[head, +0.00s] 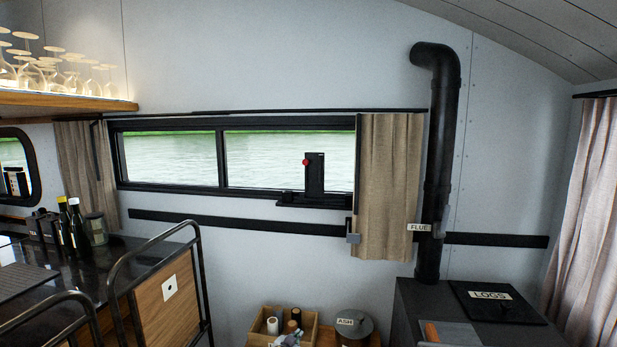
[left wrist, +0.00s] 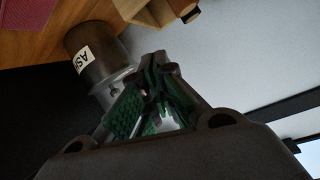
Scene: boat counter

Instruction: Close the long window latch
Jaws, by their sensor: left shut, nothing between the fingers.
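The long window (head: 222,131) has a black frame and two panes with water behind them. A black upright piece with a red knob (head: 306,162) stands at the lower right of the window, on a black base (head: 310,200); it looks like the latch. My left gripper (left wrist: 158,68) shows in the left wrist view, with green pads and its fingertips together, empty. It is near the grey ash can (left wrist: 92,45), well away from the latch. I cannot make it out in the head view. My right gripper is not in view.
A curtain (head: 390,185) hangs right of the latch, beside the black flue pipe (head: 437,150). A wooden crate (head: 255,338) and the ash can (head: 354,325) stand below. Metal rails (head: 150,245) edge the dark counter at left. The wall below the window is mostly clear.

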